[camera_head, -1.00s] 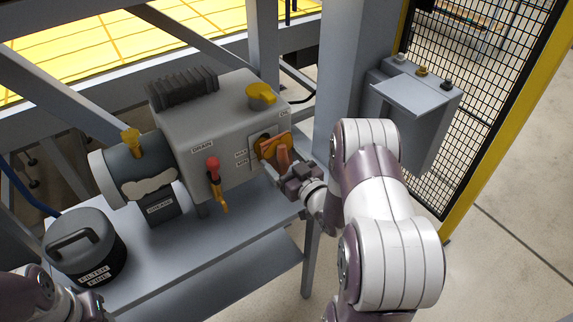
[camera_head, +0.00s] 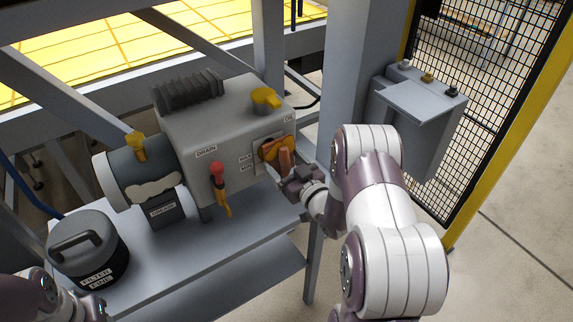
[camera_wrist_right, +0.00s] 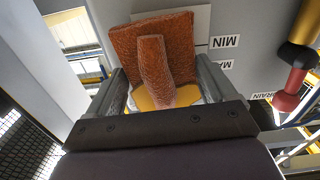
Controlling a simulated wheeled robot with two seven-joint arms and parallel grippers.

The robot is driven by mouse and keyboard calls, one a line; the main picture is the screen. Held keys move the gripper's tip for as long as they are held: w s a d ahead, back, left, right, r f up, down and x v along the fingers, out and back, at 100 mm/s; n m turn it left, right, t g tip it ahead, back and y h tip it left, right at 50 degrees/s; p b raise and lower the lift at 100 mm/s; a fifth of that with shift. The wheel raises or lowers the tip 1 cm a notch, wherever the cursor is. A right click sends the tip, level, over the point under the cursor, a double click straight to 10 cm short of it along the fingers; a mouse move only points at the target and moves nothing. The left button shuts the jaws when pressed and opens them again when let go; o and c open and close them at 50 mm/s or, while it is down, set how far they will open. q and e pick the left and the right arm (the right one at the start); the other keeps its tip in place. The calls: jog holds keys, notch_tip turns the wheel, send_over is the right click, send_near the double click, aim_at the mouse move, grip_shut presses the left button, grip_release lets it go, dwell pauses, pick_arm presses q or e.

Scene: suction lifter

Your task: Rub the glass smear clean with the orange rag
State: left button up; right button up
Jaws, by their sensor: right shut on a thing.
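The orange rag (camera_head: 283,158) is in my right gripper (camera_head: 292,176), whose fingers are shut on a raised fold of it. In the right wrist view, the rag (camera_wrist_right: 180,45) is spread against the front face of the grey pump housing, beside the MIN and MAX labels. My right gripper's fingers (camera_wrist_right: 160,88) stand on both sides of the fold. The sight glass (camera_head: 268,146) is mostly hidden behind the rag, and I cannot see any smear on it. Of my left arm only a part shows at the bottom left; its fingertips cannot be made out.
The grey pump (camera_head: 222,125) has a red-handled drain valve (camera_head: 217,172) left of the glass and a yellow oil cap (camera_head: 266,100) on top. A FILTER FINE canister (camera_head: 88,248) stands on the bench (camera_head: 190,258). A grey post (camera_head: 345,80) rises just right of the pump.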

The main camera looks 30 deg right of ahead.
aim_at(261, 158)
jog(key=shift+w, duration=0.6)
jog(key=shift+a, duration=0.1)
jog(key=shift+s+a, duration=0.15)
jog(key=shift+a, duration=0.85)
jog(key=shift+s+a, duration=0.1)
jog(key=shift+a, duration=0.85)
jog(key=shift+w+d+r+b, duration=0.15)
jog(key=shift+d+b, duration=0.15)
jog(key=shift+d, duration=0.7)
jog(key=shift+w+d+f+b, duration=0.15)
jog(key=shift+d+b, duration=0.1)
jog(key=shift+d, duration=0.75)
jog(key=shift+r, duration=0.15)
jog(key=s, duration=0.3)
jog(key=s+p, duration=0.1)
jog(key=s, duration=0.1)
jog(key=shift+d, duration=0.25)
jog(key=shift+s, duration=0.45)
